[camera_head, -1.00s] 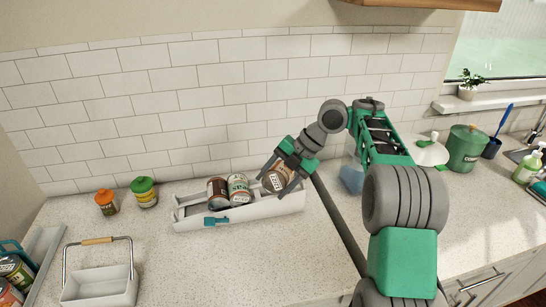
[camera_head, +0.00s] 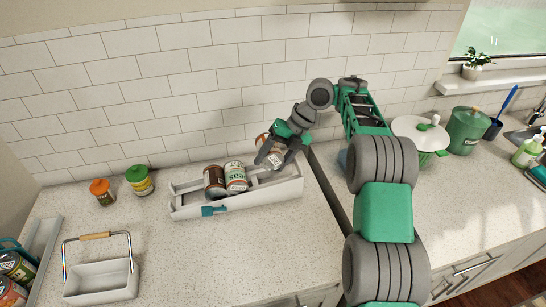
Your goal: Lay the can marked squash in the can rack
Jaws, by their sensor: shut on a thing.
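The can rack (camera_head: 250,201) is a long white trough on the counter against the tiled wall. A dark brown can (camera_head: 214,181) and a white-and-green can (camera_head: 236,177) lie tilted side by side in its middle. My gripper (camera_head: 270,161) is shut on a brown can with a pale label (camera_head: 271,150), above the right part of the rack. The label on the held can is too small to read, and the fingers hide part of it. The rack's right end below it looks empty.
An orange-lidded jar (camera_head: 102,192) and a green-lidded jar (camera_head: 139,180) stand left of the rack. A handled white basket (camera_head: 100,282) and a tray of cans (camera_head: 40,250) are at front left.

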